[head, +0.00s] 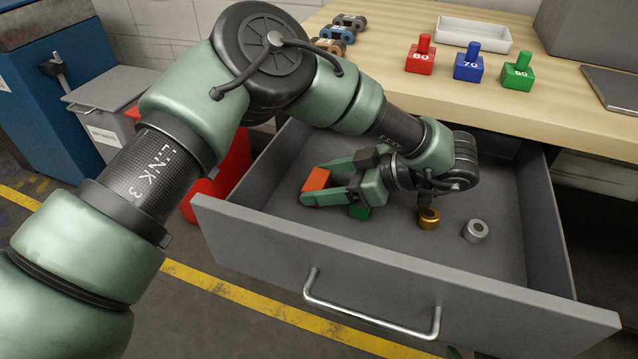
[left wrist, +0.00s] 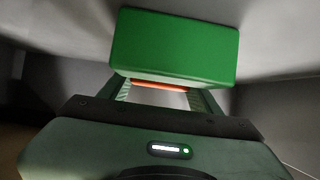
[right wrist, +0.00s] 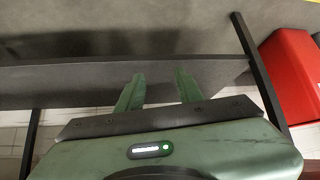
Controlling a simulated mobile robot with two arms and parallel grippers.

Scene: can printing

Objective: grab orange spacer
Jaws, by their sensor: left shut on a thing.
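The orange spacer (head: 316,179) is at the left side of the open grey drawer. My left gripper (head: 322,183) reaches down into the drawer and is shut on it, one finger on each side. In the left wrist view a strip of the orange spacer (left wrist: 160,86) shows between the fingers, behind a large green block (left wrist: 174,45). The green block (head: 359,212) also shows under the gripper in the head view, mostly hidden. My right gripper (right wrist: 158,90) is open and empty in the right wrist view.
A gold ring (head: 429,219) and a silver ring (head: 475,231) lie in the drawer (head: 500,265). A red bin (head: 225,165) stands left of the drawer.

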